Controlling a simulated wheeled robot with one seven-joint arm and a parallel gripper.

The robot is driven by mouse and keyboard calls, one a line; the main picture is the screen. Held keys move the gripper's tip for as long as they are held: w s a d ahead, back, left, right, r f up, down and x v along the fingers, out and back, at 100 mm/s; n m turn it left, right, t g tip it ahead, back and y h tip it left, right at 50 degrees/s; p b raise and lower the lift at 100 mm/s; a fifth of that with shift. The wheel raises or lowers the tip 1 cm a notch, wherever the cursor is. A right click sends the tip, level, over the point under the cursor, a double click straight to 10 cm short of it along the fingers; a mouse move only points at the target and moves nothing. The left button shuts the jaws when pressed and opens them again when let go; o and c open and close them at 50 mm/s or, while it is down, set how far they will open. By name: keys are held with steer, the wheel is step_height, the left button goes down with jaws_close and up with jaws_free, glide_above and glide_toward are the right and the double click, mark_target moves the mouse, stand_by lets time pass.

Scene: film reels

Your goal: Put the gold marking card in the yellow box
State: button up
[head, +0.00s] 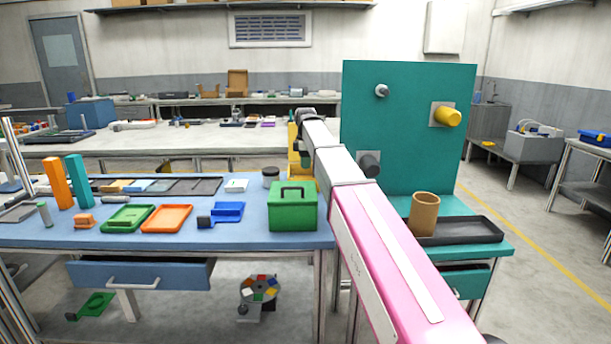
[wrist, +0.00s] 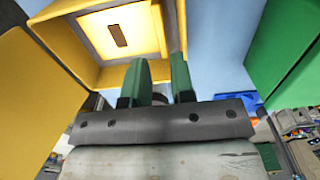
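The yellow box (wrist: 88,45) is open towards my gripper in the wrist view. In the head view the yellow box (head: 293,160) stands behind the green box, partly hidden by my arm. A small flat brownish-gold rectangle (wrist: 118,35), which looks like the gold marking card, lies inside on the bright yellow inner face. My gripper (wrist: 158,65) has green fingertips that stand apart with nothing visible between them. They are at the box's near rim, beside the card's right in the picture. In the head view my gripper is mostly hidden at the end of my arm.
A green box (head: 293,208) with a handle stands just in front of the yellow box. A dark jar (head: 270,177) is beside it. A compartment tray (head: 205,186) with flat cards, and green and orange trays, lie left on the blue table (head: 270,240). A teal panel (head: 420,130) rises at right.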

steer(key=shift+r, duration=2.2)
